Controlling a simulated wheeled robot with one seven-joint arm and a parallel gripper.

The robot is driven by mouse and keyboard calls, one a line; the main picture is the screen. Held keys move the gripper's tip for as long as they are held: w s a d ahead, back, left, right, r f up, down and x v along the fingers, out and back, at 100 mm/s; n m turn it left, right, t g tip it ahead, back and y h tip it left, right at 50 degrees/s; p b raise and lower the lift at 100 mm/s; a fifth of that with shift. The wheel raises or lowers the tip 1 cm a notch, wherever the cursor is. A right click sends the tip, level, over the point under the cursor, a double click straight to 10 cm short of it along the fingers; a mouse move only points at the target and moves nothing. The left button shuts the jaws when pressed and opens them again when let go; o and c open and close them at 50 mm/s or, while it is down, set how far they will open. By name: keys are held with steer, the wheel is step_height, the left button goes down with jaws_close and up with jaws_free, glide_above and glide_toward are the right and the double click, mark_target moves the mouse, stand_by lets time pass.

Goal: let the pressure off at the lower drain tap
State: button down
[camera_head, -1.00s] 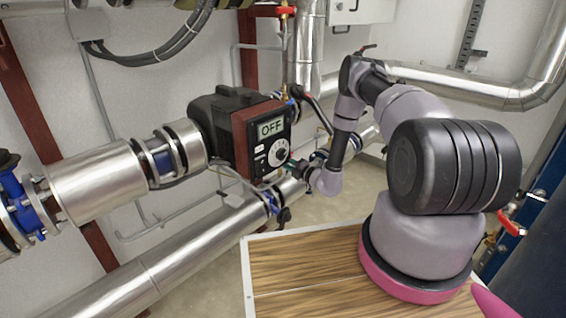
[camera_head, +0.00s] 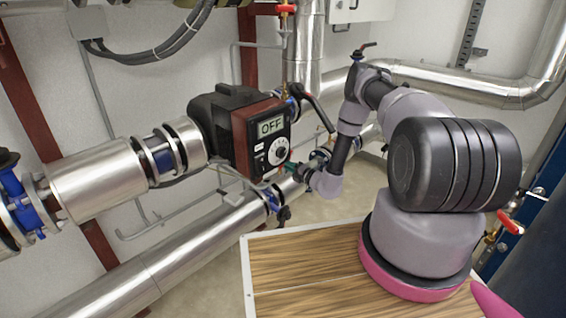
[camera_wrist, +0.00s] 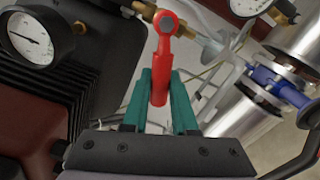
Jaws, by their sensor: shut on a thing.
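The drain tap's red lever (camera_wrist: 163,60) shows in the wrist view, with its pivot at the top and its free end between my green fingers. The brass tap body (camera_wrist: 143,10) is behind the pivot, on a pipe running across the picture, and the lever lies crosswise to that pipe. My gripper (camera_wrist: 160,88) is shut on the lever. In the head view my gripper (camera_head: 291,167) is low beside the pump's front. The tap itself cannot be made out there.
The pump (camera_head: 262,138) reads OFF, close left of my gripper. A pressure gauge (camera_wrist: 32,38) and blue flanges (camera_wrist: 278,85) flank the fingers. A black lever (camera_head: 318,108) stands above the wrist. Other red handles are at the top (camera_head: 287,8) and right (camera_head: 511,223).

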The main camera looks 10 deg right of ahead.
steer(key=n, duration=0.1)
steer(key=f+n, duration=0.1)
steer(key=shift+w+d+f+n, duration=0.15)
steer(key=shift+d+f+n, duration=0.1)
steer(key=shift+d+n, duration=0.15)
steer(key=shift+w+d+f+n, duration=0.25)
steer(key=shift+f+n, duration=0.1)
steer(key=shift+n, duration=0.55)
steer(key=shift+w+d+f+n, duration=0.15)
steer(key=shift+d+f+n, duration=0.15)
steer(key=shift+n, duration=0.6)
steer(key=c, duration=0.7)
jaws_free()
steer(key=shift+a, duration=0.1)
